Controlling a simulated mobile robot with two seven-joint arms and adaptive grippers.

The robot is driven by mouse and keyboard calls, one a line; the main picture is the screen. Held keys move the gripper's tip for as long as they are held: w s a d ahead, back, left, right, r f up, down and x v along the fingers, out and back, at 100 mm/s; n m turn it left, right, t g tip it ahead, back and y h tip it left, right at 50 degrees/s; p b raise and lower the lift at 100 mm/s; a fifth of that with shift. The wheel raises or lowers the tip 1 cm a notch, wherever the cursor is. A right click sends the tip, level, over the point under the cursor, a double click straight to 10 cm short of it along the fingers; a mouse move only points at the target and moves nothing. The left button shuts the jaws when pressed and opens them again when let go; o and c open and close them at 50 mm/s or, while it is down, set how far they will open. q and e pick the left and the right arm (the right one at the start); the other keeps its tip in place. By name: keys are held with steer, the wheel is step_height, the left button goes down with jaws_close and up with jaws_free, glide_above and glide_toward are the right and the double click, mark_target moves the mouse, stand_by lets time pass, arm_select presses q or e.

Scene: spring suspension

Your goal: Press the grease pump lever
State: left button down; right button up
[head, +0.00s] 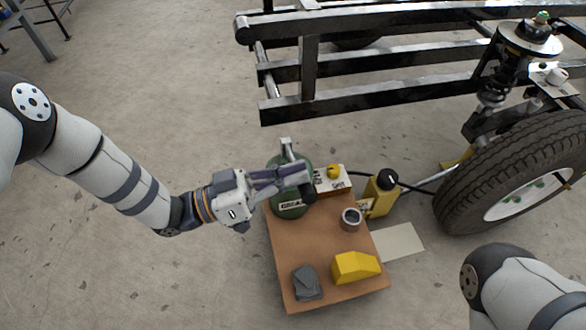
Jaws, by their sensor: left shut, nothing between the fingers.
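A green grease pump (291,204) with a "GREASE" label stands at the far left of a small brown table. A grey metal piece (287,148), seemingly its lever or handle, rises at its back. My left gripper (304,182) comes in from the left, over the pump, and covers much of its top. Its fingers are together with nothing between them. I cannot tell whether they touch the pump. My right arm (520,285) shows at the lower right; its gripper is out of view.
A yellow jack-like unit (381,194), a tyre (520,170) and a black frame (370,75) stand beyond.

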arm_select(q)
step_height(320, 180, down, 8)
steer(key=s+m+g+b, duration=0.1)
steer(key=s+m+b, duration=0.1)
steer(key=m, duration=0.2)
steer(key=shift+s+d+f+m+b, duration=0.15)
steer(key=shift+d+m+b, duration=0.15)
steer(key=shift+d+b, duration=0.1)
arm_select(e)
steer(key=shift+s+f, duration=0.15)
steer(key=shift+f, duration=0.35)
steer(key=shift+s+f, duration=0.15)
steer(key=shift+f, duration=0.35)
arm_select(q)
steer(key=shift+f, duration=0.1)
steer(key=shift+s, duration=0.1)
